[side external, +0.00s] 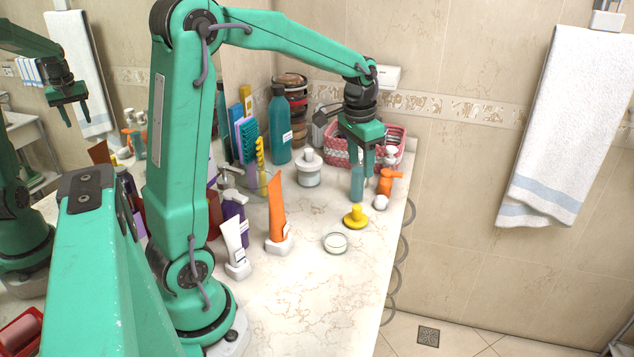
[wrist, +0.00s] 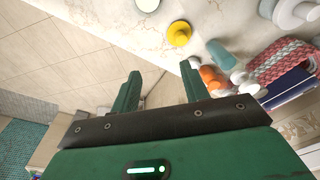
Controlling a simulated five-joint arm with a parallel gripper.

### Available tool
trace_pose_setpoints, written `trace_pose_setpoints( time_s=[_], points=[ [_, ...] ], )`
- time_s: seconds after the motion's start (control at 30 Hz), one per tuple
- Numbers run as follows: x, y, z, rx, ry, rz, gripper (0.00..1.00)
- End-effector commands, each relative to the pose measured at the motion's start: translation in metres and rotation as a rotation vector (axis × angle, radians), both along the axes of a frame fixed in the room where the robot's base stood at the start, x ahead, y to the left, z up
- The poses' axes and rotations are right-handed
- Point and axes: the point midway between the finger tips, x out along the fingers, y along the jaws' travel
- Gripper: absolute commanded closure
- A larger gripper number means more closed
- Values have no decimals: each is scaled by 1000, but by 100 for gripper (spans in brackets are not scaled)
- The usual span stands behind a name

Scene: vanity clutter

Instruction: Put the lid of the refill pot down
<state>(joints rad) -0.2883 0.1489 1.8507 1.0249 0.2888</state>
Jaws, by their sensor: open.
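The yellow lid (side external: 356,217) with its upright knob lies on the marble counter. It also shows in the wrist view (wrist: 179,35), beyond my fingertips. A small round open pot (side external: 336,243), seemingly the refill pot, stands just in front of the lid, apart from it. The pot is partly cut off at the top of the wrist view (wrist: 147,4). My gripper (side external: 369,168) is open and empty, fingers pointing down, above the counter's right side. In the wrist view its two fingers (wrist: 159,71) are apart with nothing between them.
A teal bottle (side external: 357,184), an orange pump bottle (side external: 386,181) and a white ball (side external: 381,202) stand close to my gripper. A pink basket (side external: 341,153) is behind. An orange tube (side external: 277,208) stands left. The front counter is clear; its right edge is near.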

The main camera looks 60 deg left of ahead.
Motion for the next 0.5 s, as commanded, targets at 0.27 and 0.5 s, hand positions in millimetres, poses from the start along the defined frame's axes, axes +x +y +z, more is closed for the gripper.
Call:
trace_pose_setpoints(
  time_s=[0.27,0.5],
  points=[
    [-45,-43,35,13,-101,-5,55],
    [-87,-74,51,11,-187,-6,55]
  ],
)
